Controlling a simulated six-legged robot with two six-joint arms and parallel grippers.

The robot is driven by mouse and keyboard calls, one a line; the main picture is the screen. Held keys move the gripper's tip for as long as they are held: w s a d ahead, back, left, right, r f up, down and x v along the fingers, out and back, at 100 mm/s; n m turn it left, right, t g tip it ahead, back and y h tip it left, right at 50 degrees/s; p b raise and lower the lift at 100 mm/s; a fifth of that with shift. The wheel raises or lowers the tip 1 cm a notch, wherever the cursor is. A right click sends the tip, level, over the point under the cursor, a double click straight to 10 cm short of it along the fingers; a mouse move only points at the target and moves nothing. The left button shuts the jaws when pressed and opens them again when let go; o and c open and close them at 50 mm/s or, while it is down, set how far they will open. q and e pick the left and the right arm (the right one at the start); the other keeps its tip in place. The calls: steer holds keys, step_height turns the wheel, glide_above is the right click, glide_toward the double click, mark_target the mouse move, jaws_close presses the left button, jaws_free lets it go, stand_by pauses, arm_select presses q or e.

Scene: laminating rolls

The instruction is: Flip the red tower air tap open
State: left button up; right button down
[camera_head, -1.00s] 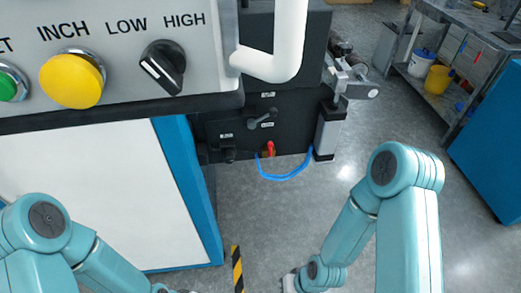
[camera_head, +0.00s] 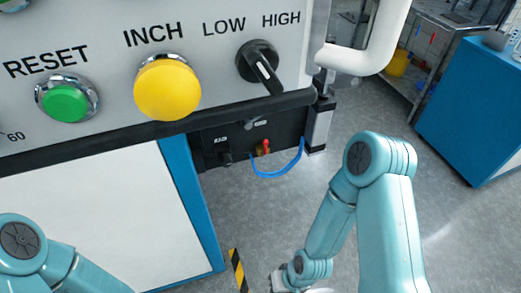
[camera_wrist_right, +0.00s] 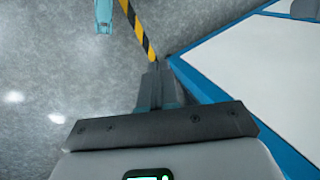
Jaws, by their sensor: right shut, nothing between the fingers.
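The red air tap (camera_head: 264,147) is small, low on the dark machine base past the control panel, beside a curved blue hose (camera_head: 281,172). Its handle looks upright, but it is too small to tell its exact setting. My right arm reaches down on the right, its wrist at the bottom edge of the head view, well short of the tap and apart from it. In the right wrist view my right gripper (camera_wrist_right: 157,88) is shut and empty above the floor. My left arm shows at lower left; its gripper is out of view.
The control panel (camera_head: 205,110) with green and yellow buttons and a black selector (camera_head: 259,64) fills the upper left. A white handle bar (camera_head: 370,58) juts out at its right. Yellow-black floor tape (camera_head: 238,270) lies below. A blue cabinet (camera_head: 480,110) stands right; open grey floor lies between.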

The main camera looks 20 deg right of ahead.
mark_target(265, 145)
steer(key=w+r+m+t+h, duration=0.25)
steer(key=w+t, duration=0.25)
steer(key=w, duration=0.8)
steer(key=w+r+m+t+h+b, duration=0.1)
steer(key=w+r+t+h, duration=0.3)
steer(key=r, duration=0.5)
steer(key=w+r+m+t+h+b, duration=0.1)
steer(key=w+r+m+t+h, duration=0.3)
steer(key=r, duration=0.5)
steer(key=w+h, duration=0.2)
steer(key=w, duration=0.1)
steer(key=shift+w+a, duration=0.15)
steer(key=shift+w, duration=0.2)
steer(key=shift+w+r, duration=0.1)
steer(key=p+x, duration=0.2)
steer(key=x, duration=1.2)
steer(key=shift+a, duration=0.1)
